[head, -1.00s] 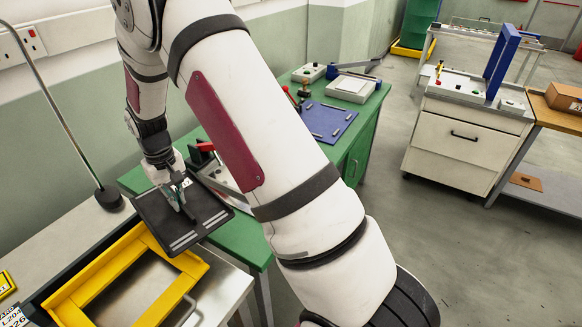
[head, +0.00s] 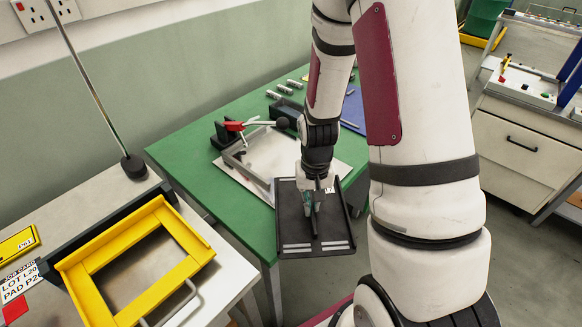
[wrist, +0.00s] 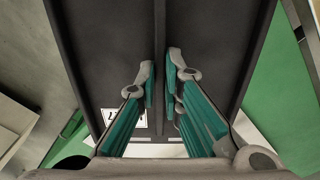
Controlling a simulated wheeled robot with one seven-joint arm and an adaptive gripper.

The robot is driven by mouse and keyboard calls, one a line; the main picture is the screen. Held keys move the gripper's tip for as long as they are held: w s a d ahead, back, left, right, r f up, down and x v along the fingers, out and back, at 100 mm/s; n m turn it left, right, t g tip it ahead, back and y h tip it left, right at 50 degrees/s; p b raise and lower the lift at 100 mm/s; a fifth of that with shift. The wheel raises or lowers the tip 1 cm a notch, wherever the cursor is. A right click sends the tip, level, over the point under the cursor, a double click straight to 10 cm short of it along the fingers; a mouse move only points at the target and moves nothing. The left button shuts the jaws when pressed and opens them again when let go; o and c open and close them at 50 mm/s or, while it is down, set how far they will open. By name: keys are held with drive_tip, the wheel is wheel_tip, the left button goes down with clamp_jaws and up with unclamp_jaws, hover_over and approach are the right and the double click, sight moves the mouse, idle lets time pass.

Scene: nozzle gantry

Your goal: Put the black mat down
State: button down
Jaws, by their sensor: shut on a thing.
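The black mat (head: 292,212) is a dark rectangular plate with raised edges and pale strips along its near end. In the head view it is at the front right edge of the green bench (head: 185,150), partly over the bench and partly past its edge. My gripper (head: 314,207) is above its middle. In the wrist view the mat (wrist: 215,50) fills the middle, and my gripper (wrist: 161,85) has its fingers close together at it. A small white label shows on the mat beside the fingers.
A fixture with a red-handled clamp (head: 234,126) and pale plate stands on the green bench behind the mat. A yellow frame (head: 80,285) lies on the grey bench at left. Bare green top shows left of the fixture. A thin lamp-like pole (head: 90,85) rises at left.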

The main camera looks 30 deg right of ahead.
drive_tip(key=w+d, duration=0.2)
drive_tip(key=w, duration=0.2)
drive_tip(key=w+d+f, duration=0.1)
drive_tip(key=w+d, duration=0.2)
drive_tip(key=w, duration=0.1)
drive_tip(key=w+d, duration=0.2)
drive_tip(key=w, duration=0.2)
drive_tip(key=shift+w+d+f+p, duration=0.2)
drive_tip(key=shift+w+d+p, duration=0.1)
drive_tip(key=shift+w+d, duration=0.1)
drive_tip(key=shift+w+d+f+p, duration=0.1)
drive_tip(key=shift+f+p, duration=0.15)
drive_tip(key=shift+f, duration=0.65)
drive_tip(key=shift+w+d+f+p, duration=0.1)
drive_tip(key=shift+f+p, duration=0.1)
drive_tip(key=shift+f, duration=0.65)
drive_tip(key=shift+f, duration=0.15)
drive_tip(key=c, duration=1.7)
unclamp_jaws()
